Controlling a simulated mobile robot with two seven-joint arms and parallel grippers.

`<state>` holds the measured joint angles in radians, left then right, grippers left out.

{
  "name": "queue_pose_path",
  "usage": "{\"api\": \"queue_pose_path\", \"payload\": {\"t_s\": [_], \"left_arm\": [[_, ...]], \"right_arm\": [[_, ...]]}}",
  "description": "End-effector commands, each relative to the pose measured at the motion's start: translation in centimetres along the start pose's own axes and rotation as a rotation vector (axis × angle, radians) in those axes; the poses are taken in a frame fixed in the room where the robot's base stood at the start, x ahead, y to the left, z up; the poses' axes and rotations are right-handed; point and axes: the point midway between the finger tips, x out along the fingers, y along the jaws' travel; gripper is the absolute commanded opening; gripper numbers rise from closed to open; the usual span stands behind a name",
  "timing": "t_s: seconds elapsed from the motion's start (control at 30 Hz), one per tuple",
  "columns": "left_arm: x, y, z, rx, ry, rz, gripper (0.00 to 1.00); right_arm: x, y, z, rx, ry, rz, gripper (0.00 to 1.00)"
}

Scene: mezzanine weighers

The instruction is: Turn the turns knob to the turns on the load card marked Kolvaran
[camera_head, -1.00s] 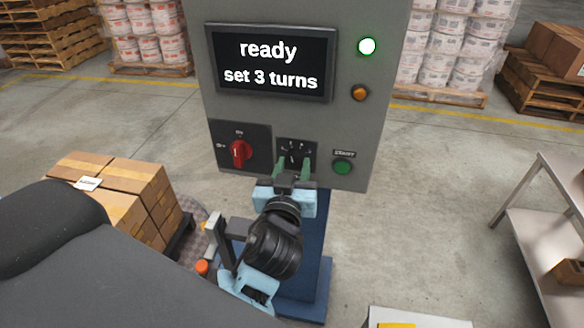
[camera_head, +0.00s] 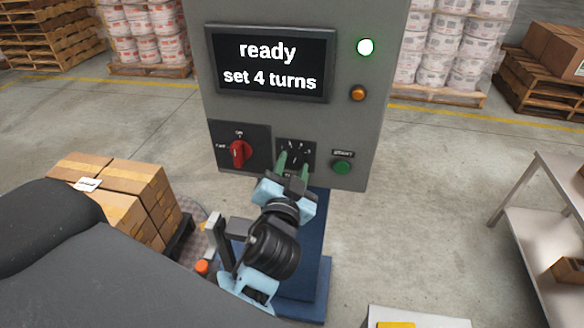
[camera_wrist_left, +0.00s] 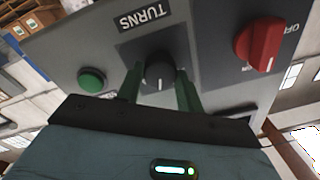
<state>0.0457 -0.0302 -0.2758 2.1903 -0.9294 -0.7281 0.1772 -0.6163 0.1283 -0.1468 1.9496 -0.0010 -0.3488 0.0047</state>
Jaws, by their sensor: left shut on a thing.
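The black turns knob (camera_wrist_left: 160,72) is on the front of the grey control cabinet (camera_head: 300,125), under the label TURNS. My left gripper (camera_head: 293,163) has its green fingers shut on the knob; in the left wrist view a finger lies on each side of it. The knob's white pointer line shows in the wrist view. The screen (camera_head: 270,63) reads "ready" and "set 4 turns". No load card marked Kolvaran can be read in these frames. My right gripper is not in view.
A red switch (camera_head: 238,152) is left of the knob and a green START button (camera_head: 342,167) right of it. A green lamp (camera_head: 366,47) is lit above an amber one (camera_head: 358,93). Boxes (camera_head: 125,190) stand at left, a metal table (camera_head: 545,200) at right.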

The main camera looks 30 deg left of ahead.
Motion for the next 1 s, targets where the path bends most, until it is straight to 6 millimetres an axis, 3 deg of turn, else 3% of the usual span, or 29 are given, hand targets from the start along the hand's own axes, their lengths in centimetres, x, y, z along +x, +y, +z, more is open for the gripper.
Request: {"api": "queue_pose_path", "payload": {"t_s": [0.47, 0.5, 0.63, 1.0], "left_arm": [[0.05, -0.15, -0.17, 0.015, 0.006, -0.003, 0.14], [0.05, -0.15, -0.17, 0.014, 0.006, -0.003, 0.4], [0.03, -0.12, -0.14, 0.014, 0.004, -0.002, 0.57], [0.03, -0.03, -0.05, 0.014, 0.002, 0.0, 0.58]], "right_arm": [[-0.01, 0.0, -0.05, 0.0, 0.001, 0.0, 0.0], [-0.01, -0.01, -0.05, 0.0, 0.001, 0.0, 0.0], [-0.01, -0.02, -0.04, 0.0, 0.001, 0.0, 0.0], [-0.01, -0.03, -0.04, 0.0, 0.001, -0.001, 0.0]]}}
